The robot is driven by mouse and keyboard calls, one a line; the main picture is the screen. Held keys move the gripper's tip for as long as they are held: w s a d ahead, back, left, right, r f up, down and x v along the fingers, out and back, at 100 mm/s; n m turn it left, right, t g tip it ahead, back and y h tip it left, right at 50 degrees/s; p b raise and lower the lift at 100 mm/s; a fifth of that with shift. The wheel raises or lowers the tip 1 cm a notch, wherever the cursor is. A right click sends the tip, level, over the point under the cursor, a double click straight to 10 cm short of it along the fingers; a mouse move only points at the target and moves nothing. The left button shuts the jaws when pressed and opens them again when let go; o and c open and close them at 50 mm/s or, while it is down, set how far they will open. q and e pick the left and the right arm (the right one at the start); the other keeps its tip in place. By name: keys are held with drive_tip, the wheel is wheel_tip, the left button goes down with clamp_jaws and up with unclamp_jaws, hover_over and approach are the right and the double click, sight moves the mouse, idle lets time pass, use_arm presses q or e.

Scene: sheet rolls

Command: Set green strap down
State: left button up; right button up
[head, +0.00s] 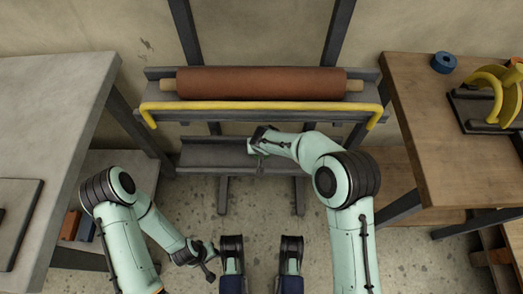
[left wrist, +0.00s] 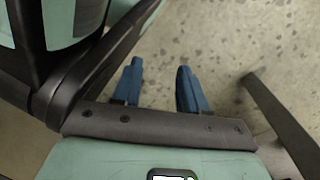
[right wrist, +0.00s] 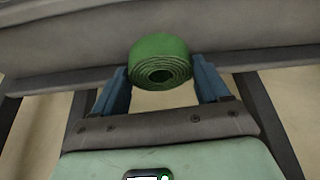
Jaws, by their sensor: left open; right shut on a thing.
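The green strap (right wrist: 160,60) is a coiled roll in the right wrist view, its spiral end facing the camera. My right gripper (right wrist: 162,84) is shut on it, with one blue finger on each side. In the head view my right gripper (head: 256,143) is over the lower grey shelf (head: 215,154) of the rack, and my arm mostly hides the strap. A grey rail or shelf shows behind the strap; I cannot tell whether they touch. My left gripper (head: 208,262) is low at the front left. In the left wrist view its blue fingers (left wrist: 160,84) are apart and empty over the floor.
A brown sheet roll (head: 260,82) lies on the upper rack behind a yellow bar (head: 260,106). A grey table (head: 50,110) stands left. A wooden table (head: 430,130) stands right with a blue tape roll (head: 444,62) and a yellow dispenser (head: 492,95).

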drive_tip(key=shift+w, duration=0.3)
wheel_tip(320, 180, down, 3)
drive_tip(key=shift+f+b, duration=0.2)
drive_tip(key=shift+b, duration=0.55)
use_arm(q)
drive_tip(key=s, duration=0.1)
drive_tip(key=s+f, duration=0.1)
drive_tip(key=g, duration=0.1)
drive_tip(key=shift+s+a+f, duration=0.2)
drive_tip(key=shift+s+f, duration=0.05)
drive_tip(key=shift+s, duration=0.15)
use_arm(e)
drive_tip(key=shift+f+b, duration=0.5)
drive_tip(key=shift+f, duration=0.1)
drive_tip(key=o, duration=1.1)
use_arm(q)
drive_tip(key=shift+s+a+f+g, duration=0.15)
drive_tip(key=shift+s+f, duration=0.1)
drive_tip(key=shift+s, duration=0.25)
drive_tip(key=shift+s+d+f+g, duration=0.1)
drive_tip(key=shift+s+f+g, duration=0.1)
drive_tip(key=shift+s, duration=0.25)
